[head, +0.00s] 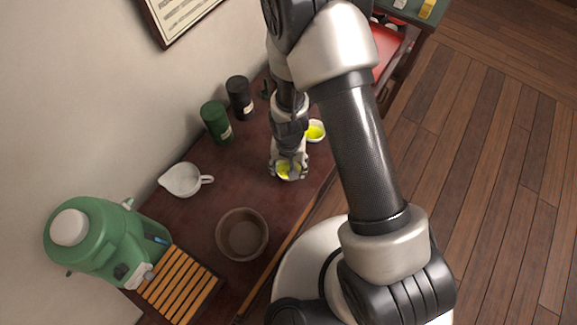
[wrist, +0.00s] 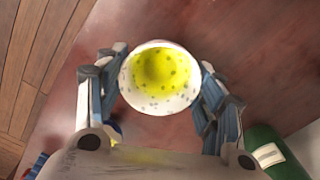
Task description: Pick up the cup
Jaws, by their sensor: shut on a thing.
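The cup (wrist: 160,78) is white and speckled outside with a yellow, spotted inside. My gripper (wrist: 163,66) is shut on it, one finger against each side, in the wrist view. In the head view the held cup (head: 286,171) shows yellow between the fingers of my gripper (head: 288,170), over the dark red-brown tabletop. I cannot tell whether its base touches the table. A second yellow-lined cup (head: 315,131) stands just behind and right of my gripper, near the table edge.
A green canister (head: 215,121) and a black canister (head: 239,97) stand by the wall. A green water jug (head: 98,238) and a slatted wooden rack (head: 179,284) are at lower left.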

